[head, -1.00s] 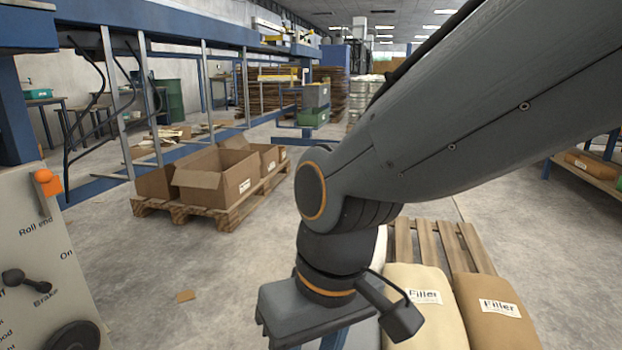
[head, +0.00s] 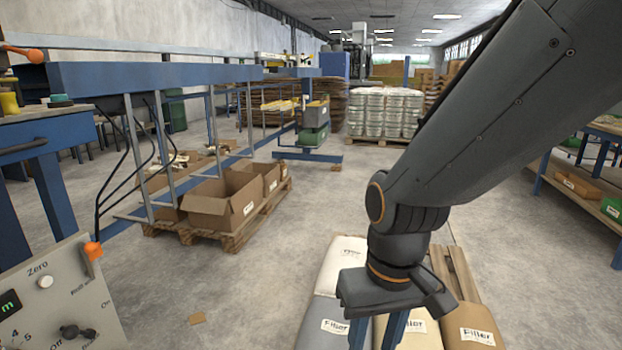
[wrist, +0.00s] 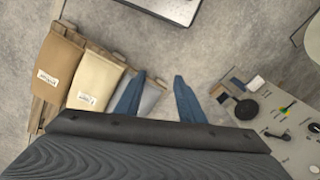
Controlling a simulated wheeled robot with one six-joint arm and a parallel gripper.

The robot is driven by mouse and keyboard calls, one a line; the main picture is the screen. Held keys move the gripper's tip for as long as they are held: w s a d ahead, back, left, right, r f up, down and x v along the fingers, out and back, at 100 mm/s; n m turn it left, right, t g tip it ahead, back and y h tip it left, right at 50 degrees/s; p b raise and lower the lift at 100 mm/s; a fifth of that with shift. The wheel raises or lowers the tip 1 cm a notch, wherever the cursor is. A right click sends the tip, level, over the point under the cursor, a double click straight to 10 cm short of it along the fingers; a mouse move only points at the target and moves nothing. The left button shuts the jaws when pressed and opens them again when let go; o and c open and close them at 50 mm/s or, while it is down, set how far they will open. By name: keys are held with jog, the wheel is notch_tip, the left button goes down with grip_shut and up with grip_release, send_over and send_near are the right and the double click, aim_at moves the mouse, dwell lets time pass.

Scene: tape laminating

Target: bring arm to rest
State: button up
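My arm reaches down from the upper right of the head view. My gripper (head: 376,335) points down at its end, with its blue fingers partly cut off by the bottom edge. Nothing touches the fingers. In the head view, the gripper is in front of the filler bags (head: 476,328).
A control panel (head: 60,300) with knobs stands at the lower left. A wooden pallet (head: 240,240) with open cardboard boxes (head: 225,205) lies left of centre. A blue frame (head: 160,76) runs along the left. A shelf (head: 575,194) stands at the right.

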jog(key=s+d+r+m+p, duration=0.2)
jog(key=d+r+p, duration=0.7)
jog(key=p, duration=0.5)
notch_tip(320, 180, up, 3)
jog(key=shift+s+d+f+m+h, duration=0.15)
jog(key=shift+d+m+h, duration=0.15)
jog(key=shift+d+h, duration=0.1)
jog(key=shift+c, duration=0.6)
jog(key=shift+a, duration=0.15)
